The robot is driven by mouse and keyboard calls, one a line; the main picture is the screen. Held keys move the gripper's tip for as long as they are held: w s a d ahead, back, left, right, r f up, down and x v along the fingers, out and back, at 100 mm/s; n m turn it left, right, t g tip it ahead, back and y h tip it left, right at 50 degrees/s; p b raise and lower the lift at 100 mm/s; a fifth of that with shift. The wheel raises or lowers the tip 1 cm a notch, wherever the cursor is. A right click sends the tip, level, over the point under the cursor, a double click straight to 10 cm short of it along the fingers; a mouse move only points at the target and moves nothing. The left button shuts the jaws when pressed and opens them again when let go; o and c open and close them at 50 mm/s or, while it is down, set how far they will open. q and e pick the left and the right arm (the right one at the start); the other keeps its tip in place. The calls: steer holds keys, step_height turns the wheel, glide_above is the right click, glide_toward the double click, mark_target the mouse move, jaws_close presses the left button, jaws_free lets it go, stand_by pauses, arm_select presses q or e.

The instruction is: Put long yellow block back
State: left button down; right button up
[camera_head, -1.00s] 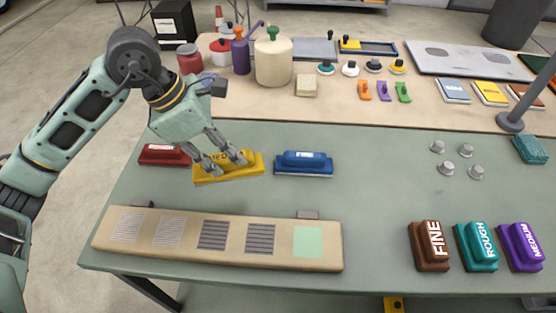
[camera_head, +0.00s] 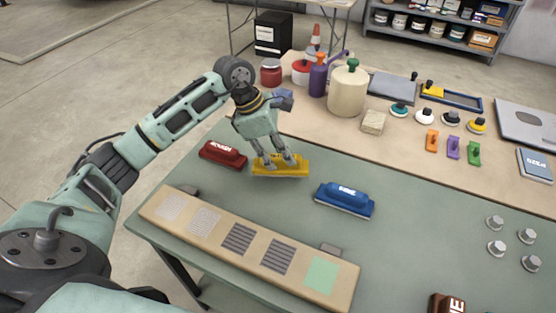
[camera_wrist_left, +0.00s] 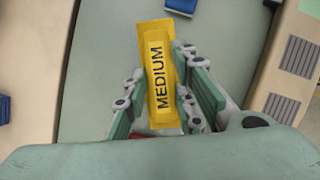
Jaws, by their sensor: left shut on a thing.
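The long yellow block (camera_head: 292,166), lettered MEDIUM in the left wrist view (camera_wrist_left: 160,75), is on the green table between a long red block (camera_head: 222,154) and a long blue block (camera_head: 345,199). My left gripper (camera_head: 274,162) is shut on the yellow block, its fingers on either side; the fingers also show in the left wrist view (camera_wrist_left: 168,100). Whether the block touches the table or is slightly above it, I cannot tell. My right gripper is not in view.
A beige board with sanding patches (camera_head: 250,245) lies along the table's front edge. Several grey knobs (camera_head: 497,248) stand at the right. A cream canister (camera_head: 347,90) and a purple bottle (camera_head: 318,78) stand behind. Green table is clear between the blue block and knobs.

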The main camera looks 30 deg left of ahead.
mark_target(277, 164)
arm_select(q)
steer(key=shift+w+a+f, duration=0.1)
steer(key=shift+a+f, duration=0.15)
steer(key=shift+f, duration=0.15)
step_height(277, 164, down, 3)
steer(key=shift+f+p, duration=0.1)
steer(key=shift+p, duration=0.65)
steer(key=shift+f, duration=0.35)
steer(key=c, duration=1.9)
jaws_free()
steer(key=o, duration=0.4)
steer(key=shift+o, duration=0.2)
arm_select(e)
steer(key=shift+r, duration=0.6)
